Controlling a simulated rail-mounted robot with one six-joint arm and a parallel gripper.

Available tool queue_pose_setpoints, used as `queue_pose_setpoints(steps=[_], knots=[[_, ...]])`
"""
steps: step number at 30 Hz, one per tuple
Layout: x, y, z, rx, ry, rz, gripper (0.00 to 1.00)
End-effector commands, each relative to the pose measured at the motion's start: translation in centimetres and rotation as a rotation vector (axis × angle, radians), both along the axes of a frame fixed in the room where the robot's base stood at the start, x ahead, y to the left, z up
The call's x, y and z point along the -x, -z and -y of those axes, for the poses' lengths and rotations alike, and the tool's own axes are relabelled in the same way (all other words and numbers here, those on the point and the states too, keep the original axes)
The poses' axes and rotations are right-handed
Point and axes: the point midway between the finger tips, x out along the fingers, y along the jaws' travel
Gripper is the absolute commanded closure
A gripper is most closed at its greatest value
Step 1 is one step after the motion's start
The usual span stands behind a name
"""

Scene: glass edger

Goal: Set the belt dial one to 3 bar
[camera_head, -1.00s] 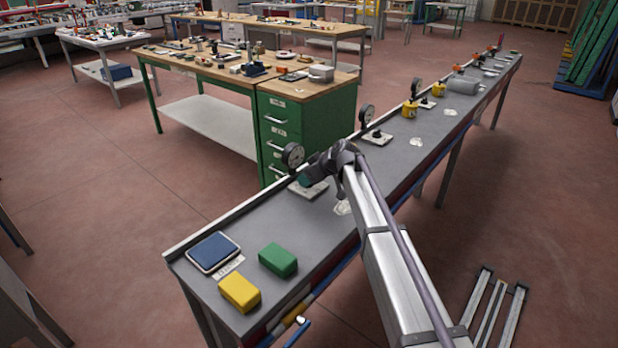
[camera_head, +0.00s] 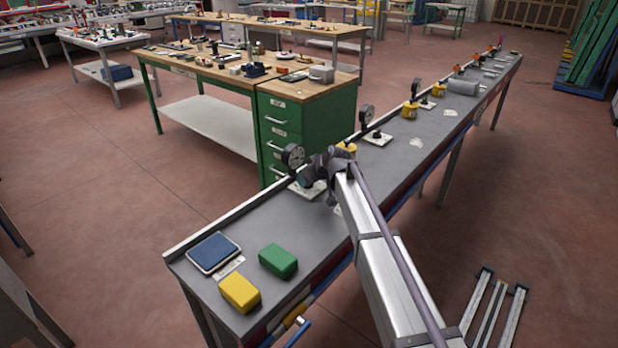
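Several black round gauges stand along the back edge of the long grey bench. The nearest gauge (camera_head: 293,156) stands on a pale plate (camera_head: 298,189), right beside my gripper. A second gauge (camera_head: 367,111) stands farther along, above a plate with a black knob (camera_head: 377,135). Which one is belt dial one cannot be read, and the gauge needles are too small to read. My gripper (camera_head: 304,182) is low over the nearest plate, in front of the nearest gauge. My wrist hides any knob there, and the fingertips are too small and covered to show whether they are open or shut.
A blue pad (camera_head: 213,252), a green block (camera_head: 278,261) and a yellow block (camera_head: 240,293) lie at the bench's near end. Yellow items (camera_head: 410,110) and a grey cylinder (camera_head: 463,87) stand farther along. A green drawer cabinet (camera_head: 330,120) stands behind the bench.

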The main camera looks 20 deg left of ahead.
Motion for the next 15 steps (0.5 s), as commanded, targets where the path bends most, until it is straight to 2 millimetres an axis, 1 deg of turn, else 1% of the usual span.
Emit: queue_pose_setpoints(steps=[1,15], knots=[[0.24,0.01,-0.04,0.001,0.037,0.001,0.77],[0.31,0.01,-0.3,0.002,0.482,0.002,0.77]])
